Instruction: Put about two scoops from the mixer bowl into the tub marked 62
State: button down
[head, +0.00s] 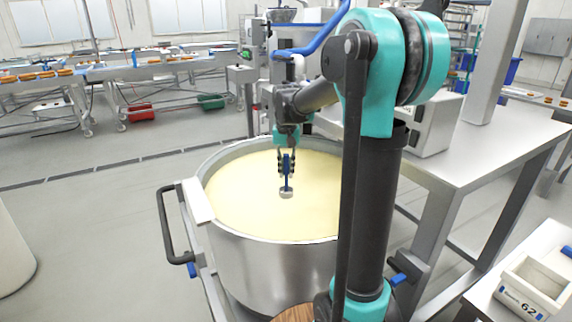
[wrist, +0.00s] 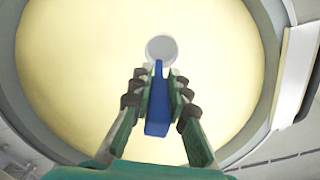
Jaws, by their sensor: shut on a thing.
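The mixer bowl (head: 262,255) is a large round steel bowl filled with smooth pale yellow cream (head: 240,190). The cream also fills most of the wrist view (wrist: 80,80). My gripper (head: 287,165) is over the bowl, pointing down, shut on the blue handle of a scoop (wrist: 158,100). The scoop's round whitish cup (wrist: 161,48) hangs below the fingers. It shows over the cream in the head view (head: 286,192); I cannot tell whether it touches the surface. The tub marked 62 (head: 532,285) is a whitish open box at the lower right; its visible inside looks empty.
The tub stands on a light surface right of my arm. A steel table (head: 470,150) is behind it. The bowl has a dark side handle (head: 168,225) at its left. Conveyors with buns (head: 40,75) and red and green crates are far back.

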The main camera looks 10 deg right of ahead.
notch_tip(320, 180, down, 15)
dwell(1.4)
jog(key=shift+r, duration=0.15)
dwell(1.2)
notch_tip(320, 180, up, 20)
dwell(2.5)
